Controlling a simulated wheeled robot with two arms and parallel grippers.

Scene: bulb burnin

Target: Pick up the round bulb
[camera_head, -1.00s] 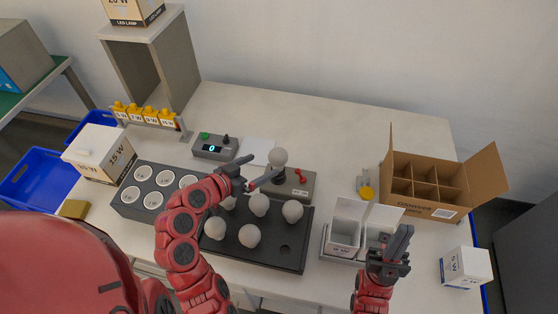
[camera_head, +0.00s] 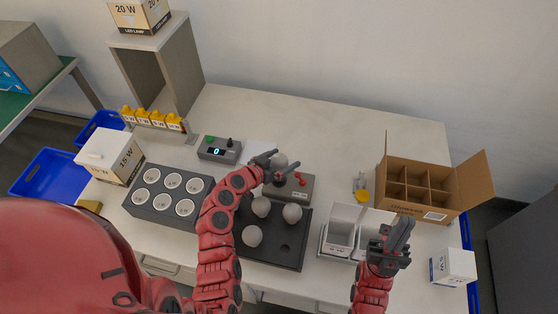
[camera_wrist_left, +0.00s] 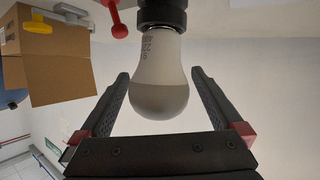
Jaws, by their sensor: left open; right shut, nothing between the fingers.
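A white bulb (camera_head: 279,160) stands in the socket of the grey test box (camera_head: 298,187). In the left wrist view this bulb (camera_wrist_left: 160,85) appears upside down, its base in the dark socket (camera_wrist_left: 161,12). My left gripper (camera_head: 285,163) is open, with its fingers on either side of the bulb; contact cannot be told. More white bulbs sit in the black tray (camera_head: 285,248): one (camera_head: 261,206), one to its right (camera_head: 292,212) and one nearer (camera_head: 252,236). My arm may hide others. My right gripper (camera_head: 392,244) is shut and empty, above the small white boxes.
A grey holder (camera_head: 158,209) with several round cups stands left of the tray. A control box (camera_head: 218,149) with a display reading 0 is behind it. Small white open boxes (camera_head: 340,236) and a divided cardboard box (camera_head: 425,185) stand at right.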

